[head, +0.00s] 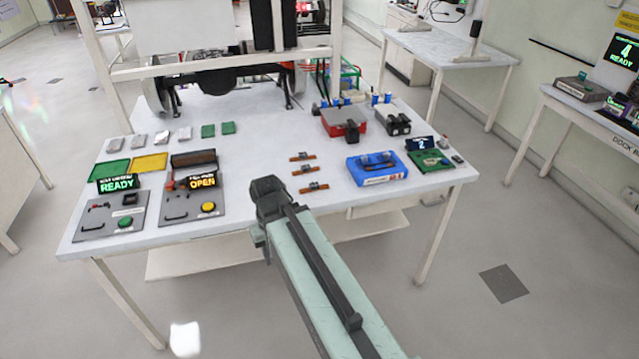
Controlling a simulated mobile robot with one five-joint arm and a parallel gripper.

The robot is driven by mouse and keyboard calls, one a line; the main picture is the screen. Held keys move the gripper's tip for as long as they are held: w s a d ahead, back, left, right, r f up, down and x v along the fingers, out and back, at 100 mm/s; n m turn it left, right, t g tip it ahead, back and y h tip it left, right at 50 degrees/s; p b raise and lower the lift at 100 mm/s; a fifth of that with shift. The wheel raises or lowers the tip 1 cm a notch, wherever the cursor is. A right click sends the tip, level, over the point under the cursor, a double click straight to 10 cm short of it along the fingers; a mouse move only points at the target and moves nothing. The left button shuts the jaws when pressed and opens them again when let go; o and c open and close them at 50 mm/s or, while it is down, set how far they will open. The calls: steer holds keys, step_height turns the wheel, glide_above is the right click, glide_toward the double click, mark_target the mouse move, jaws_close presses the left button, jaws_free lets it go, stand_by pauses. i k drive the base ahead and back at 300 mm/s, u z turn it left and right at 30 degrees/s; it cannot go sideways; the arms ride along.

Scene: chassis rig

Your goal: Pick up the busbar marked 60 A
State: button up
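Three small copper-coloured busbars lie in a column on the middle of the white table: a far one (302,156), a middle one (306,170) and a near one (313,188). Each has a dark part at its centre. Their markings are too small to read, so I cannot tell which is 60 A. My gripper (268,188) is at the table's front edge, to the left of the near busbar and apart from it as seen here. Its fingers are seen from behind and I cannot tell whether they are open.
Panels reading READY (118,183) and OPEN (202,181) stand on the left. A blue case (376,168), a green board (430,160) and a red box (343,121) are on the right. Bare white tabletop (255,140) lies left of the busbars.

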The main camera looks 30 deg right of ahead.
mark_target(316, 186)
steer(key=k, duration=1.25)
steer(key=z, duration=0.4)
steer(key=i, duration=1)
steer(key=u, duration=0.05)
